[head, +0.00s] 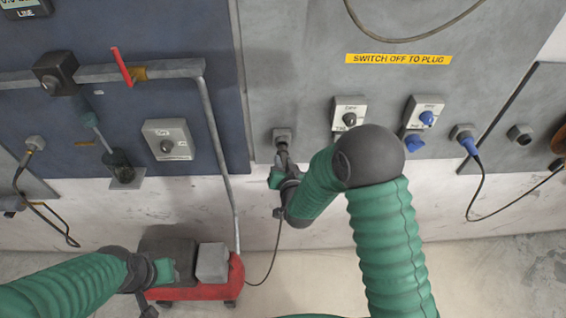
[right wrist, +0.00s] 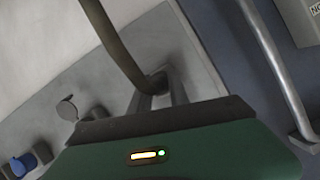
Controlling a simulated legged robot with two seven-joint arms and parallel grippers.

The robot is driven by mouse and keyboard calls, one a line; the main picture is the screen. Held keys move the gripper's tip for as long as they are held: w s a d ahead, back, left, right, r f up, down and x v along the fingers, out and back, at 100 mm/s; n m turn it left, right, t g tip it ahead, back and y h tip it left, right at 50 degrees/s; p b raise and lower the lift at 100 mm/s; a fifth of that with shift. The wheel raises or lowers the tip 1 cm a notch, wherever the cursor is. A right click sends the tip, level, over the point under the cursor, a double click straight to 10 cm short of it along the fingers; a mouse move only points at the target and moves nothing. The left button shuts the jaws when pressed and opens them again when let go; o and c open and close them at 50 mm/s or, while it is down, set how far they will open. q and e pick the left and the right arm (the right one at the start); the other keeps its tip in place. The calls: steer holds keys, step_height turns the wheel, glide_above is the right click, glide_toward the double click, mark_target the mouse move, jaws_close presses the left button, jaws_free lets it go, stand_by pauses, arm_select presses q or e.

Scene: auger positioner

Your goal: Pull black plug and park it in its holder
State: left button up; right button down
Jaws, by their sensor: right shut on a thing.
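My right gripper (head: 283,158) is at the lower edge of the grey panel, directly below a grey socket (head: 282,135). It is shut on the black plug (right wrist: 157,82), which shows between the two fingers in the right wrist view (right wrist: 160,92). The plug's cable (head: 272,255) hangs to the floor. In the head view the gripper mostly hides the plug; I cannot tell whether it is still seated in the socket. My left gripper (head: 150,288) is low at left by a red machine; its jaw state is unclear. I cannot pick out the plug's holder with certainty.
Two rotary switches, one with a black knob (head: 349,117) and one blue (head: 427,117), sit right of the socket. A blue plug (head: 468,143) with a cable and a dark round fitting (head: 519,133) are farther right. A grey pipe (head: 215,140) runs down at left. The red machine (head: 205,290) stands below.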

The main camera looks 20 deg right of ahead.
mark_target(284, 158)
stand_by(0.4)
steer(key=shift+w+d+b, duration=0.25)
steer(key=shift+w+b, duration=0.15)
steer(key=shift+w, duration=0.5)
steer(key=shift+w, duration=0.3)
steer(key=shift+w+d+r, duration=0.1)
steer(key=shift+w+d, duration=0.05)
steer(key=shift+w, duration=0.1)
steer(key=c, duration=1.1)
jaws_free()
steer(key=shift+w, duration=0.1)
steer(key=shift+c, duration=0.2)
